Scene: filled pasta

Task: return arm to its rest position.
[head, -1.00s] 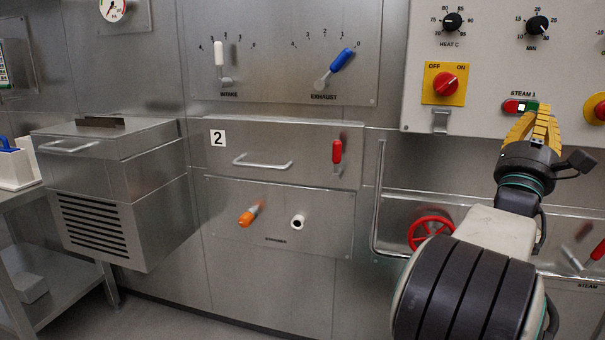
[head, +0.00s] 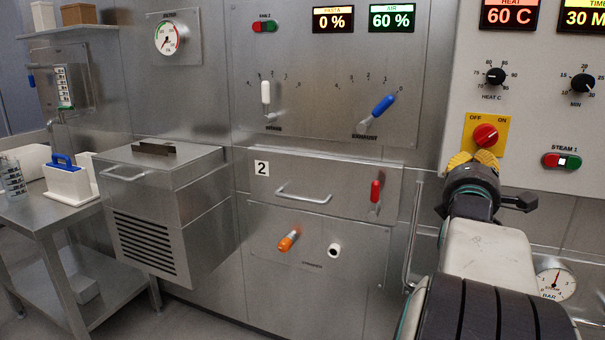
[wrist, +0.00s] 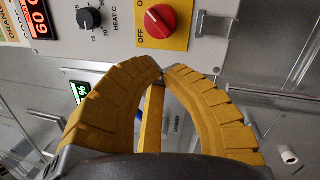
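My arm reaches up from the lower right of the head view. My gripper (head: 472,157) has yellow ribbed fingers and stands in front of the panel, just below the red OFF/ON knob (head: 486,135). In the wrist view my gripper (wrist: 161,72) has its curved fingers arched together with the tips meeting. The red knob also shows in the wrist view (wrist: 160,20), beyond the fingertips. I cannot tell the exact gap between fingers and panel.
The STEAM 1 button box (head: 563,161) and a pressure gauge (head: 555,283) are right of the arm. A vertical pipe (head: 413,230) and red lever (head: 375,191) are on its left. A vented steel box (head: 150,235) juts out further left. The floor in front is partly clear.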

